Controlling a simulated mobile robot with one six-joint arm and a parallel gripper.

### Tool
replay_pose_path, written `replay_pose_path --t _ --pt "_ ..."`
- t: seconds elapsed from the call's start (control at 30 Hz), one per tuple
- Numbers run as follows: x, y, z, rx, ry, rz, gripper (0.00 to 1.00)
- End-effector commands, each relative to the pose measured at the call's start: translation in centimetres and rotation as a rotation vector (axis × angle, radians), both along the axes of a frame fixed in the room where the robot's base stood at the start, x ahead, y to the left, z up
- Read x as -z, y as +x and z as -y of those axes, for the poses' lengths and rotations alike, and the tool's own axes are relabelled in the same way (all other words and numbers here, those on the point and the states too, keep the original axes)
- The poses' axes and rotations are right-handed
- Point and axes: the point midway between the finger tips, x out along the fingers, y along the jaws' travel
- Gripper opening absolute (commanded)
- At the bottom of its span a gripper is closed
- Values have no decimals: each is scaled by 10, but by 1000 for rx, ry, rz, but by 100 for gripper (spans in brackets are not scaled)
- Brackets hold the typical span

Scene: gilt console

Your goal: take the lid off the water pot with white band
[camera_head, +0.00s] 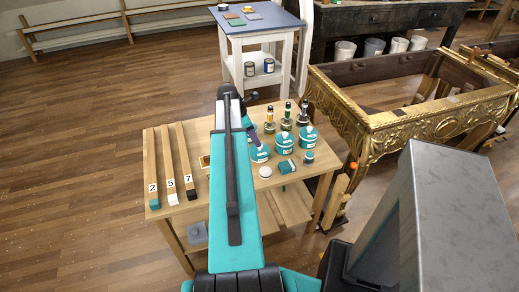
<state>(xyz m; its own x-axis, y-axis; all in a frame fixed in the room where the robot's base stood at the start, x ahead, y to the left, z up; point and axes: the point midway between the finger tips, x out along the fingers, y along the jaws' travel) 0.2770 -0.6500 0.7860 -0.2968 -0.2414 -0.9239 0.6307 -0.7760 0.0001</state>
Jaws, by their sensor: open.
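Several teal pots with white markings stand on the wooden table: a left pot (260,154), a middle pot (282,147) and a right pot (308,139). Their print is too small to read, so I cannot tell which is the water pot with white band. A smaller teal jar (308,158) stands in front of the right pot. My gripper (257,146) is beside the left pot, small and partly hidden by my arm. It is open, and I see nothing held in it. I cannot tell whether it touches the pot.
Bottles (285,120) stand behind the pots. Numbered wooden strips (169,175) lie at the left of the table (216,208). A carved gilt console frame (395,130) stands close on the right.

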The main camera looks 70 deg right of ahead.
Motion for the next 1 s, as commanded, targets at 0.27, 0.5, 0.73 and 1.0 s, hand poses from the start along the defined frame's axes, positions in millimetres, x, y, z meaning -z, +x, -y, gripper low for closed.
replay_pose_path --t 0.27,0.5,0.73,1.0 --pt "21 -5 6 -1 1 -1 43" --pt "41 -11 11 -1 0 0 43" --pt "46 -12 12 -1 0 0 43" --pt "46 -12 12 -2 0 0 43"
